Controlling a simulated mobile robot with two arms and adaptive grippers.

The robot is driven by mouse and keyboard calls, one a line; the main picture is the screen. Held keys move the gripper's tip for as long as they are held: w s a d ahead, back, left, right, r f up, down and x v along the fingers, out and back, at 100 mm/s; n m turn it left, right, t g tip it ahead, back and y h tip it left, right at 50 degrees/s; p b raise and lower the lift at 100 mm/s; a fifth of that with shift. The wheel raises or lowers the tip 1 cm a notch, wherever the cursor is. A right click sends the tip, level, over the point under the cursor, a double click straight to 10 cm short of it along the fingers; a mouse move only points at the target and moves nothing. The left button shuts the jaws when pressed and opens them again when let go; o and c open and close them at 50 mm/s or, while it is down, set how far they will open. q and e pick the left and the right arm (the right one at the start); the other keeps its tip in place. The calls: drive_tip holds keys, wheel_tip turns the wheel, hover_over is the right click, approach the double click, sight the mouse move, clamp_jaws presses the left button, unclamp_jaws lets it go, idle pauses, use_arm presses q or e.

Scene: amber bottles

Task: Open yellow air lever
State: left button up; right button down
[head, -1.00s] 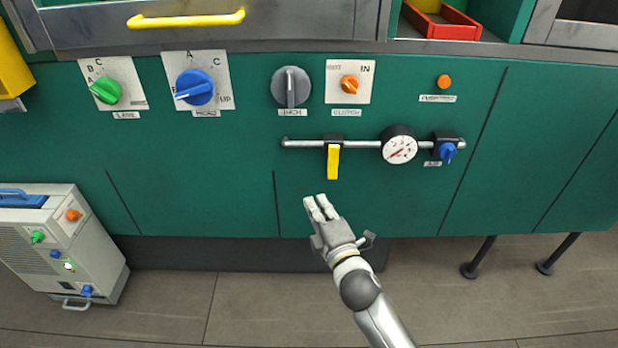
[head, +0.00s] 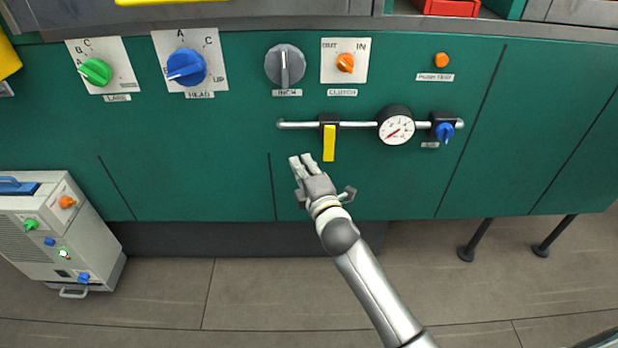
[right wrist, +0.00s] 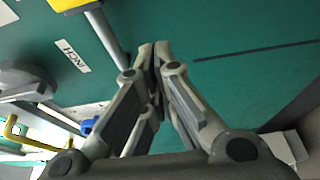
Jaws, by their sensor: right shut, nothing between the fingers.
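The yellow air lever (head: 329,143) hangs straight down from a black valve block on the horizontal silver pipe (head: 358,124) of the green panel. In the right wrist view a yellow piece, likely the lever (right wrist: 72,4), shows at the top edge beside the pipe. My right gripper (head: 301,159) is just below and to the left of the lever in the head view, apart from it in the picture. In the right wrist view its fingers (right wrist: 153,52) meet at the tips with nothing between them. My left gripper is not in view.
A round gauge (head: 396,127) and a blue knob (head: 445,132) sit on the pipe to the right. Above are a grey knob (head: 285,66) and an orange knob (head: 345,63). A grey box (head: 50,235) stands on the floor at left. The panel below the pipe is bare.

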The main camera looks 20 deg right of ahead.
sight(329, 144)
drive_tip(key=shift+w+d, duration=0.25)
drive_tip(key=shift+d, duration=0.35)
drive_tip(key=shift+w+d, duration=0.3)
drive_tip(key=shift+d, duration=0.35)
drive_tip(key=shift+w+d, duration=0.25)
drive_tip(key=shift+d, duration=0.35)
drive_tip(key=shift+d+f+n+p, duration=0.1)
drive_tip(key=shift+d+n+p, duration=0.05)
drive_tip(key=shift+n+p, duration=0.15)
